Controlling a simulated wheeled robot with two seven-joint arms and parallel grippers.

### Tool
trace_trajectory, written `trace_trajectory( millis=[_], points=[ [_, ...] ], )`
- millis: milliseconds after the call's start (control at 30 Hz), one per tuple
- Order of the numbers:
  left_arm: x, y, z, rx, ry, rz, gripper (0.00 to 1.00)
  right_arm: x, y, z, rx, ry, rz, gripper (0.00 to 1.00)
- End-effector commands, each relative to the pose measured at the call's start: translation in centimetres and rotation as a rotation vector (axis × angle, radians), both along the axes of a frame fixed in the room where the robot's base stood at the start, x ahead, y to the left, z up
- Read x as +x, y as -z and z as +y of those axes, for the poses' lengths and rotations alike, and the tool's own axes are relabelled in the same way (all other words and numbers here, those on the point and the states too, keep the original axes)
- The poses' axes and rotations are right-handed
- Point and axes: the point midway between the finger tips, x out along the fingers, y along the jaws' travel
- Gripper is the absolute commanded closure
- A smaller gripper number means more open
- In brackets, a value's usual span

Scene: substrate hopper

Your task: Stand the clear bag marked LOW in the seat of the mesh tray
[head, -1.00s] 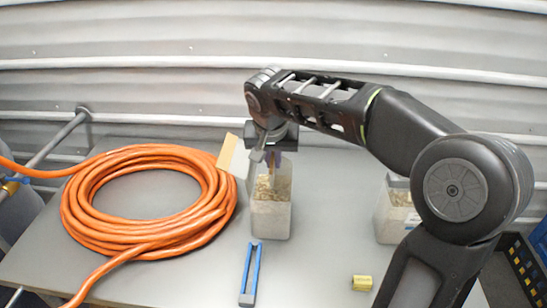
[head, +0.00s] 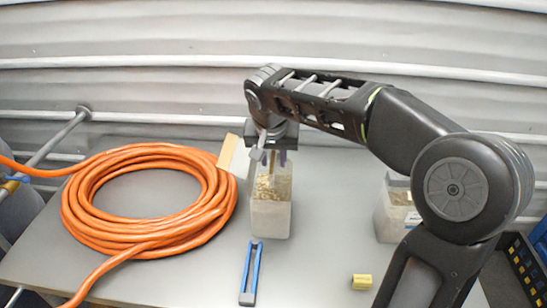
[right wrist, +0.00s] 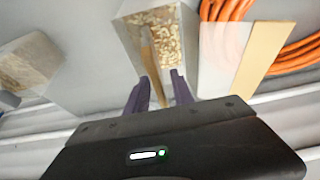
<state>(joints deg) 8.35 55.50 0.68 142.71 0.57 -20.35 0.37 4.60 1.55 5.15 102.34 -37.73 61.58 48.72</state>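A clear, box-shaped bag or container of pale flakes (head: 270,215) stands upright mid-table. It also shows in the right wrist view (right wrist: 160,30). A narrow brown strip (right wrist: 152,62) stands in its opening. My right gripper (head: 272,160) is just above it, pointing down. Its purple fingers are apart in the right wrist view (right wrist: 160,92), with the strip's near end between them; no grip shows. A second similar container (head: 392,215) stands to the right, partly behind my arm. I can read no LOW mark and cannot make out a mesh tray. My left gripper is out of view.
A coiled orange hose (head: 75,205) fills the table's left. A white and tan panel (head: 232,155) leans beside the middle container. A blue and grey tool (head: 250,272) and a small yellow block (head: 362,282) lie in front. The centre right of the grey table (head: 325,220) is clear.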

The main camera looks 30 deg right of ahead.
Motion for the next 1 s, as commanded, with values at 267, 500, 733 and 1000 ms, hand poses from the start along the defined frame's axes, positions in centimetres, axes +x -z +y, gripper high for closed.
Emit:
trace_trajectory(
  millis=[267, 500, 733, 1000],
  points=[
    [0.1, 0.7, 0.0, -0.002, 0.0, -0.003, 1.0, -1.2, -4.1, 1.0, 0.0, -0.002, -0.008, 0.71],
    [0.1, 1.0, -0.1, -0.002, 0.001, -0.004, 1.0, -2.7, -8.7, 2.2, 0.002, -0.001, -0.006, 0.71],
    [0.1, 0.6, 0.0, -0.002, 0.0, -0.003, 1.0, -3.5, -10.9, 2.7, 0.001, -0.002, -0.002, 0.71],
    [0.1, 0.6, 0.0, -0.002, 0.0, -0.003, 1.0, -3.6, -11.0, 2.8, 0.001, -0.001, -0.002, 0.71]
  ],
)
